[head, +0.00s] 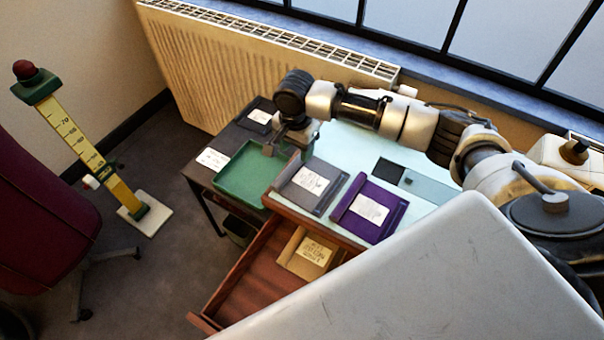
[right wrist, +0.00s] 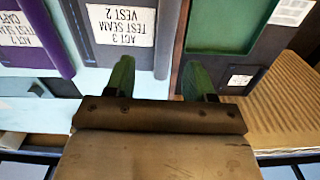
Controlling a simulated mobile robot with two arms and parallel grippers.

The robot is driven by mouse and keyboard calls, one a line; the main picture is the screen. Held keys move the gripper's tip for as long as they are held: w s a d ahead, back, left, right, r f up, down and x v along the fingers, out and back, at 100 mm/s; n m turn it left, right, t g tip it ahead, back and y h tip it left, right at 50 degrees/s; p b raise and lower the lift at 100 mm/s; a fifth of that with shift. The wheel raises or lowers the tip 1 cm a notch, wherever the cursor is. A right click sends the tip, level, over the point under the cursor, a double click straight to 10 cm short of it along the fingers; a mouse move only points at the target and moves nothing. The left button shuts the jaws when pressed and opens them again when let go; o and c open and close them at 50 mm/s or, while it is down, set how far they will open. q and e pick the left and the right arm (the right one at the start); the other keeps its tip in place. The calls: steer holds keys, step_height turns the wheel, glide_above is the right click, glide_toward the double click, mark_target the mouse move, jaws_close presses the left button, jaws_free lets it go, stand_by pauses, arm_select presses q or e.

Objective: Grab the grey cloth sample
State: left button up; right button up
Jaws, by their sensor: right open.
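The grey cloth sample (head: 327,201) lies on the pale table top with a white label on it, between a green tray and a purple sample. In the right wrist view the grey cloth sample (right wrist: 140,63) is partly cut off at the top; its label reads "ACT 3 TEST SEAM VEST 2". A raised rolled edge runs along its tray side. My right gripper (head: 285,148) is open and empty at the sample's far left end. In the right wrist view its green fingertips (right wrist: 158,78) stand either side of the rolled edge; I cannot tell how high above. My left gripper is out of view.
The green tray (head: 229,183) lies left of the sample, and the purple sample (head: 349,220) lies right. An open wooden drawer (head: 247,280) below holds a tan sample (head: 294,262). A radiator (head: 200,75) stands behind. A red chair (head: 40,210) is at left.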

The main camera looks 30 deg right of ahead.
mark_target(292, 166)
steer(key=f, duration=0.2)
steer(key=a+f, duration=0.1)
steer(key=f, duration=0.2)
steer(key=shift+a, duration=0.15)
steer(key=shift+f, duration=0.35)
steer(key=c, duration=1)
jaws_close()
steer(key=shift+r, duration=0.2)
